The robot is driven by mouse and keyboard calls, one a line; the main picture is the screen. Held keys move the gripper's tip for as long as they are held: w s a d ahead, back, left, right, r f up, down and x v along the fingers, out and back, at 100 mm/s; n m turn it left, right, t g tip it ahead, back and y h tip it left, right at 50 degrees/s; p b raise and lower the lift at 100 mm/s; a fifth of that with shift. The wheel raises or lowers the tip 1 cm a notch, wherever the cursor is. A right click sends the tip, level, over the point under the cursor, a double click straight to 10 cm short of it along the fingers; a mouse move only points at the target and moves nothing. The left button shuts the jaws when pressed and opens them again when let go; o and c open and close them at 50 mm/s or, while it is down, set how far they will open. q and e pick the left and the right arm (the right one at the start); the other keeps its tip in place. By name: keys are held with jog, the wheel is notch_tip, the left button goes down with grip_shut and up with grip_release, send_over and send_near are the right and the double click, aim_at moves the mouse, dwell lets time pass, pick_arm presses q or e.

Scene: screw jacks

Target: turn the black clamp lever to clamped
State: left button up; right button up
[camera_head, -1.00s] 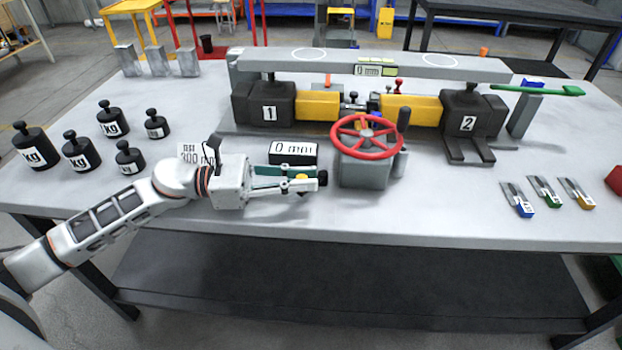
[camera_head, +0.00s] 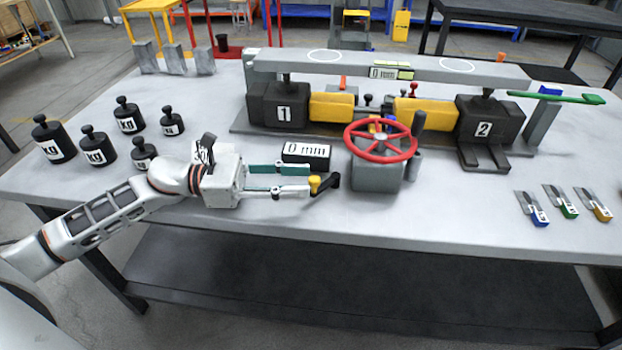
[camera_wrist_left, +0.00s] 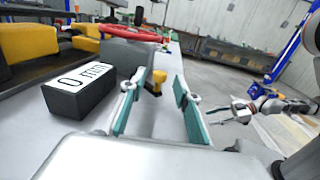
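A small black lever (camera_head: 330,182) with a yellow part (camera_head: 315,184) stands low at the front of the bench, left of the grey handwheel housing (camera_head: 376,178). My left gripper (camera_head: 309,181) points right at it, with its fingertips close to the yellow part. In the left wrist view the yellow part (camera_wrist_left: 158,78) shows in the gap between the spread teal finger pads (camera_wrist_left: 155,108), and I see no grip on it. The black arm is hard to make out there. My right gripper (camera_wrist_left: 230,112) shows small and unclear in the wrist view.
The red handwheel (camera_head: 380,140) with its upright black handle is right of the gripper. A "0 mm" block (camera_head: 306,155) sits just behind the fingers. Black weights (camera_head: 98,148) stand at the left. Bare tabletop lies in front.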

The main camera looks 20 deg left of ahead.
pick_arm(q)
jog(key=v, duration=0.8)
jog(key=shift+s, duration=0.1)
